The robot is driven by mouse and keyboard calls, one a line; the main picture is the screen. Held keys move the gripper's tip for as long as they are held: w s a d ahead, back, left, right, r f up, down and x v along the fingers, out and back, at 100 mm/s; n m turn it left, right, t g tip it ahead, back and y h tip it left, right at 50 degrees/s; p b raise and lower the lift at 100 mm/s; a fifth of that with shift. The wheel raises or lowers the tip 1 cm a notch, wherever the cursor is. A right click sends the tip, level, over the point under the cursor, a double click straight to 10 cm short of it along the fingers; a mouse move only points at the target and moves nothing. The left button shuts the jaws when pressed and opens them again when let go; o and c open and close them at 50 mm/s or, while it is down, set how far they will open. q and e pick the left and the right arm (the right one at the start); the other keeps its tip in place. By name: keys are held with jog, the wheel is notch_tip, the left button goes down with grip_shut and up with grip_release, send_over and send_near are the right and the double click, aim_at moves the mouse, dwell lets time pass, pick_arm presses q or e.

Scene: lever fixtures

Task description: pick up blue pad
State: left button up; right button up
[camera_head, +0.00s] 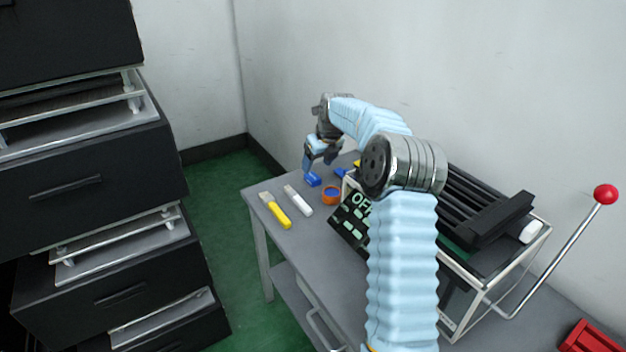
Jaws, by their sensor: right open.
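A small bright blue pad (313,180) lies on the grey table near its far left edge. My right gripper (319,165) points down just above and behind it, with its two dark blue fingers apart. One finger is very close over the pad; I cannot tell whether it touches. Nothing shows between the fingers. My left gripper is out of view.
A white-handled brush (299,201) and a yellow-handled brush (276,211) lie to the left. A black machine with a red-knobbed lever (606,194) fills the table's right. Black drawers (100,180) stand left.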

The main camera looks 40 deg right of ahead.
aim_at(312, 176)
jog(key=x, duration=0.5)
jog(key=shift+a+f, duration=0.15)
jog(key=shift+f, duration=0.2)
jog(key=c, duration=1.2)
jog(key=shift+r, duration=0.15)
jog(key=shift+r, duration=0.2)
notch_tip(312, 176, up, 2)
jog(key=shift+r, duration=0.2)
jog(key=s+a+r+b, duration=0.1)
jog(key=s+a+r, duration=0.8)
jog(key=s+r, duration=0.1)
jog(key=shift+a, duration=0.35)
jog(key=shift+s, duration=0.1)
